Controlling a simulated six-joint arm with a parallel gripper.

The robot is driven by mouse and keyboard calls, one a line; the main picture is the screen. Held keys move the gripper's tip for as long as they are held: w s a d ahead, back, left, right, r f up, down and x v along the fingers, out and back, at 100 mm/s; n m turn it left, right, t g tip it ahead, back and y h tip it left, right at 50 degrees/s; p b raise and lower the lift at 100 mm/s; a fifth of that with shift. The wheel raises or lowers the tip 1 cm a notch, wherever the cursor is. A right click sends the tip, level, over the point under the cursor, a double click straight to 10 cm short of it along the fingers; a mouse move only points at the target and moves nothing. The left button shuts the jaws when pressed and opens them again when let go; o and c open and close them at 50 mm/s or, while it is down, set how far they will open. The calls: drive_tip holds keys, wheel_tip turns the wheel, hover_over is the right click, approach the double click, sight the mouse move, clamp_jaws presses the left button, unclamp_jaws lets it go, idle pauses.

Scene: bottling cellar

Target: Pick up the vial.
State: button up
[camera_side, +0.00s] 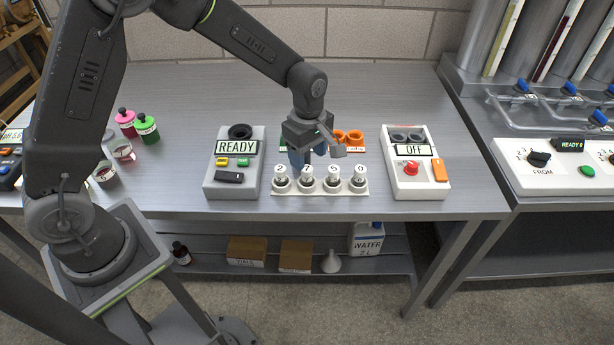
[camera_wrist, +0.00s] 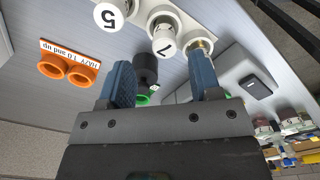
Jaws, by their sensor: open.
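Several white-capped vials stand in a white rack (camera_side: 320,191), with numbers on their caps. In the side view the caps include a 2 (camera_side: 281,170), a 7 (camera_side: 306,171) and a 5 (camera_side: 333,171); the rightmost digit is hard to read. The wrist view shows the 7 vial (camera_wrist: 164,42) and the 5 vial (camera_wrist: 109,14); another is partly hidden by a finger. My gripper (camera_side: 298,159) is open just behind the left part of the rack. In the wrist view a dark cylinder (camera_wrist: 146,66) shows between the fingers (camera_wrist: 161,63), in front of something green (camera_wrist: 143,99).
An orange two-hole holder (camera_side: 352,137) stands behind the rack, right of my gripper. A READY device (camera_side: 234,168) is left of the rack and an OFF device (camera_side: 413,170) right. Pink and green bottles (camera_side: 146,129) stand farther left. The bench's back is clear.

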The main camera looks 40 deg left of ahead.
sight(307, 169)
drive_tip(key=f, duration=0.5)
drive_tip(key=shift+s+d+f, duration=0.15)
drive_tip(key=shift+s+f, duration=0.15)
drive_tip(key=shift+f, duration=0.05)
drive_tip(key=c, duration=1)
drive_tip(key=shift+r, duration=0.1)
